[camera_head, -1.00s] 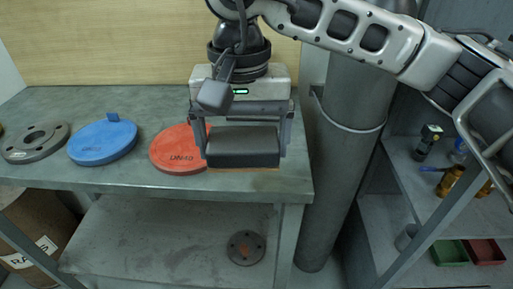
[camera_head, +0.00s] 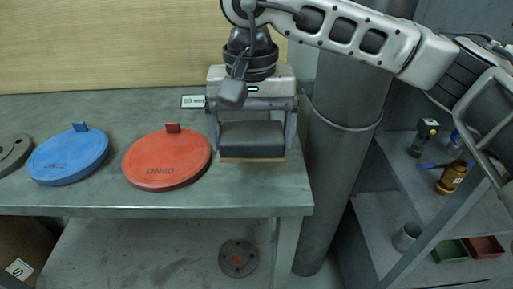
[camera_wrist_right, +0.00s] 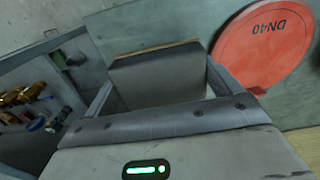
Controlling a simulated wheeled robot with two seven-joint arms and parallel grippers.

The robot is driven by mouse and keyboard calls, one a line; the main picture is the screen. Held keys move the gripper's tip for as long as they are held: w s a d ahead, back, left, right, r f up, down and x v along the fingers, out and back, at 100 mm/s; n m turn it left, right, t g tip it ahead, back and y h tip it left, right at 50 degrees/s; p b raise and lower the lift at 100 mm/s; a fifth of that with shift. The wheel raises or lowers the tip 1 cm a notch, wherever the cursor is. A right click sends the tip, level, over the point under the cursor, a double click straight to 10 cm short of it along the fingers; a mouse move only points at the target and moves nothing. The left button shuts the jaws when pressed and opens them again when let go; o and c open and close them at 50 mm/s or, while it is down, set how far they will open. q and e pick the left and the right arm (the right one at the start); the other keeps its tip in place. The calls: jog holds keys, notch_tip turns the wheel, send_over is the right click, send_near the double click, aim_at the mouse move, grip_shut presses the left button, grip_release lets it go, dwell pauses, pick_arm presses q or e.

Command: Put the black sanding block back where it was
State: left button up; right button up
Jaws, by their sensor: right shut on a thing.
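The black sanding block (camera_head: 252,138) has a dark body and a tan bottom edge. It sits between the two fingers of my right gripper (camera_head: 252,140), which is shut on it, at the right end of the grey workbench (camera_head: 110,203). In the right wrist view the block (camera_wrist_right: 158,78) lies between the fingers with its tan edge at the far side. I cannot tell whether its bottom touches the bench top. My left gripper is in neither view.
A red DN40 disc (camera_head: 167,160) lies just left of the block, then a blue disc (camera_head: 68,157) and a grey flange (camera_head: 12,152). A small label (camera_head: 193,101) lies behind. A grey pipe (camera_head: 340,150) stands right of the bench. A shelf (camera_head: 385,215) holds bottles and trays.

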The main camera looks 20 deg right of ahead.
aim_at(257, 165)
jog(key=shift+w+d+f, duration=0.2)
jog(key=shift+d+f, duration=0.1)
jog(key=shift+f, duration=0.1)
jog(key=shift+w+d+f, duration=0.1)
jog(key=shift+f, duration=0.8)
jog(key=shift+w+d+f, duration=0.1)
jog(key=shift+f, duration=0.8)
jog(key=shift+s+f, duration=0.1)
jog(key=shift+f, duration=0.05)
jog(key=o, duration=0.6)
jog(key=shift+o, duration=0.4)
jog(key=shift+r, duration=0.3)
notch_tip(257, 165, up, 12)
jog(key=shift+f, duration=0.1)
